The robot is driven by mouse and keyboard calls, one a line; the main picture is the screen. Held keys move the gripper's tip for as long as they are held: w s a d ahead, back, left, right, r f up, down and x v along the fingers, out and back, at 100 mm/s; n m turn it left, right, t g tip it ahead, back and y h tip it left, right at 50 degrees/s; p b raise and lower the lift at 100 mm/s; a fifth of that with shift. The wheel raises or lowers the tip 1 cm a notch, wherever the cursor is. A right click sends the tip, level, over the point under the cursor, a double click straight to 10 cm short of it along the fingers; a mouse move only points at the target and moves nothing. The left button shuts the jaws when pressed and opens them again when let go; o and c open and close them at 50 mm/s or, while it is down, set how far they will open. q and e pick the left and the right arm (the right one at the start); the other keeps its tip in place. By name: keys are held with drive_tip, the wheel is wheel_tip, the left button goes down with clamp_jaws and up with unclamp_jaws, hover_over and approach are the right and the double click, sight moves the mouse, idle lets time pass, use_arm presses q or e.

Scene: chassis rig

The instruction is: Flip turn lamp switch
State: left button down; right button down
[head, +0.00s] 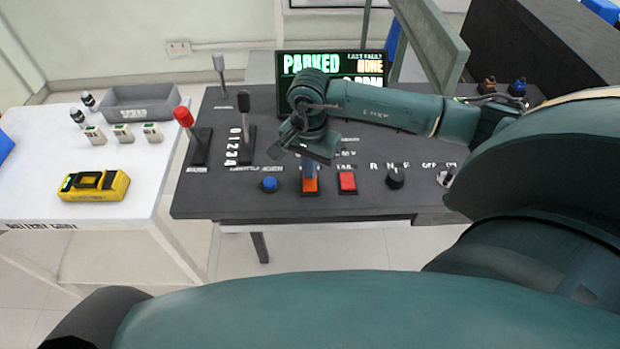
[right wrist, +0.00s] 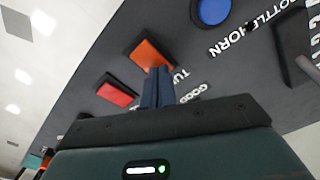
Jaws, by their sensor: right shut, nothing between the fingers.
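The turn lamp switch is an orange rocker (head: 310,186) on the dark console, between a blue button and a red rocker. It also shows in the right wrist view (right wrist: 148,52), with its label partly hidden by my fingers. My right gripper (head: 311,172) points down over the far edge of the orange rocker. In the right wrist view the fingers (right wrist: 158,72) are shut together, empty, with their tips at the rocker's edge. I cannot tell whether they touch it. My left gripper is not in view.
The red rocker (head: 347,182) and blue button (head: 269,185) sit close on either side. A black knob (head: 395,178) is further right. Upright levers, one red-topped (head: 183,117), stand at the left. A display (head: 335,66) reading PARKED stands behind. A white table (head: 50,215) is left.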

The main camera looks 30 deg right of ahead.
drive_tip(key=shift+r+p, duration=2)
drive_tip(key=shift+r, duration=1.5)
